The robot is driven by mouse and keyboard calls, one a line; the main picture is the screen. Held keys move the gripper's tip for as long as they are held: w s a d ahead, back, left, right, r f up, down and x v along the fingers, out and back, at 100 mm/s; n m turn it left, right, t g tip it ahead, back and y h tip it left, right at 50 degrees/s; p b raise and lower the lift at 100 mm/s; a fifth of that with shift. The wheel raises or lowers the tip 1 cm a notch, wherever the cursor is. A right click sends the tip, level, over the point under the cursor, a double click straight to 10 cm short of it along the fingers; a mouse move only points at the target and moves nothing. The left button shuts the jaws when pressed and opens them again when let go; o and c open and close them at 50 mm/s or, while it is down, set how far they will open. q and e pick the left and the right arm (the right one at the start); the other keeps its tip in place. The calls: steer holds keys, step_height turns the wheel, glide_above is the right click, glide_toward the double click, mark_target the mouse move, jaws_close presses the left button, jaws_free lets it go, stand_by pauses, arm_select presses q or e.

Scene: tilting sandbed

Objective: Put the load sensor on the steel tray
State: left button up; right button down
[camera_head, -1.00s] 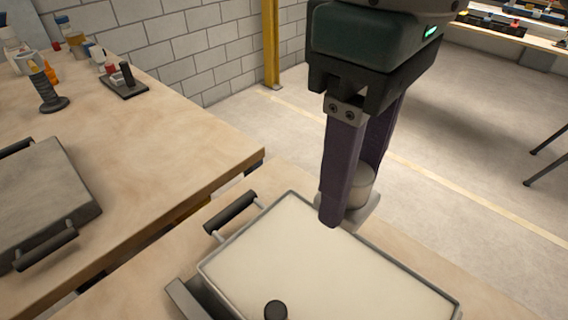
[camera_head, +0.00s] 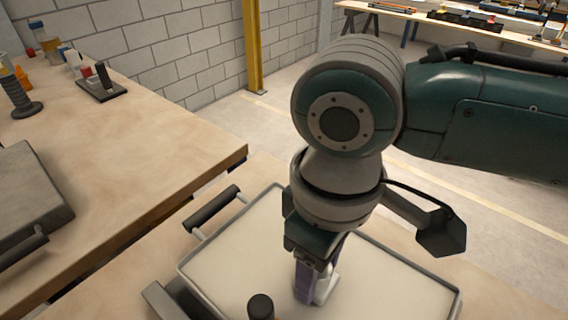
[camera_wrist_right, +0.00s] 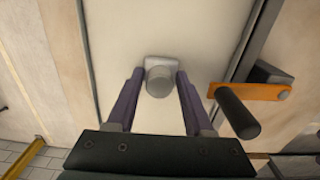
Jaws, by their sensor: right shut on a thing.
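The load sensor is a pale grey cylinder on a flat plate. In the right wrist view the load sensor (camera_wrist_right: 159,80) sits between the two purple fingers of my right gripper (camera_wrist_right: 155,85), which is shut on it. In the head view the right gripper (camera_head: 310,287) is low over the pale sandbed, and the load sensor (camera_head: 326,287) is mostly hidden behind a finger. I cannot tell whether its plate touches the sand. A grey slab with black handles (camera_head: 30,192), which looks like the steel tray, lies on the left table, cut off by the picture edge. My left gripper is not in view.
The sandbed (camera_head: 228,243) has a raised rim, a black side handle (camera_head: 211,207) and a black knob (camera_head: 260,306) in front. In the wrist view an orange lever (camera_wrist_right: 250,91) lies beside the bed. Bottles and a small black stand (camera_head: 101,84) are at the left table's back.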

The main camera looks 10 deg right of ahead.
steer(key=shift+f, duration=0.1)
steer(key=shift+c, duration=1.4)
jaws_free()
step_height(320, 180, up, 12)
steer(key=p, duration=0.3)
steer(key=s+a+f+m+t+y, duration=0.2)
steer(key=s+a+f+y, duration=0.1)
steer(key=s+a+y, duration=0.15)
steer(key=s+d+f+m+h, duration=0.1)
steer(key=s+d+m+h, duration=0.1)
steer(key=d, duration=0.5)
steer(key=s+d+m+t+h, duration=0.1)
steer(key=s+d+m+h, duration=0.1)
steer(key=s+d, duration=0.3)
steer(key=shift+s+d+f+t, duration=0.3)
steer(key=shift+d+f, duration=0.1)
steer(key=shift+d, duration=0.6)
